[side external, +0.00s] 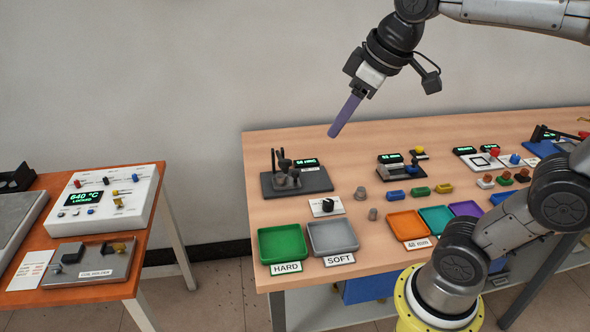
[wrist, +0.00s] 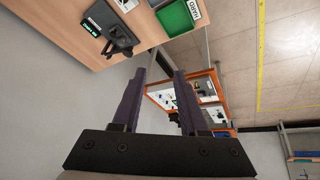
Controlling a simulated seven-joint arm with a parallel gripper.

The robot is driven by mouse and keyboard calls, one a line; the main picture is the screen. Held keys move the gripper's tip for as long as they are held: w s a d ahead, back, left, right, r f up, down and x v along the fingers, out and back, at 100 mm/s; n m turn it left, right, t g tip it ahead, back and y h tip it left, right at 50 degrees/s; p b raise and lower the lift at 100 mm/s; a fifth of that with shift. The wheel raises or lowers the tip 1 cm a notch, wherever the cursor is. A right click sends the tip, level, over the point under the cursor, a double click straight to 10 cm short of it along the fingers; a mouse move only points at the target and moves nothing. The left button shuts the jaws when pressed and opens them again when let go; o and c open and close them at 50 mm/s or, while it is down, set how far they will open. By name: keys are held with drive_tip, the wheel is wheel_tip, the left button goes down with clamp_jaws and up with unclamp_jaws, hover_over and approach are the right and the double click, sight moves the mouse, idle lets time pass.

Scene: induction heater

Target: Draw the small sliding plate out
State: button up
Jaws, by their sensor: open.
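I cannot tell for certain which part is the small sliding plate. A white control box (side external: 135,222) with a green display reading 640 °C LOCKED stands on the orange table at left, with small knobs and levers on top. My gripper (side external: 336,131) has purple fingers and hangs in the air above the back of the wooden table, well right of the box. In the wrist view my gripper (wrist: 160,73) is open, with nothing between its fingers.
The orange table (side external: 90,293) and wooden table (side external: 375,258) stand apart with a floor gap between. The wooden table holds a black device (side external: 315,181), a green tray (side external: 283,261), a grey tray (side external: 352,248) and several small parts. A wall is behind.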

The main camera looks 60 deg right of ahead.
drive_tip(key=w+d+g, duration=0.1)
drive_tip(key=w+d, duration=0.3)
drive_tip(key=w, duration=0.6)
drive_tip(key=m+g, duration=0.2)
drive_tip(key=g, duration=0.2)
hover_over(296, 172)
wheel_tip(296, 172, down, 18)
wheel_tip(296, 172, down, 13)
drive_tip(key=shift+f, duration=0.1)
drive_tip(key=shift+c, duration=0.2)
clamp_jaws()
drive_tip(key=shift+d, duration=0.1)
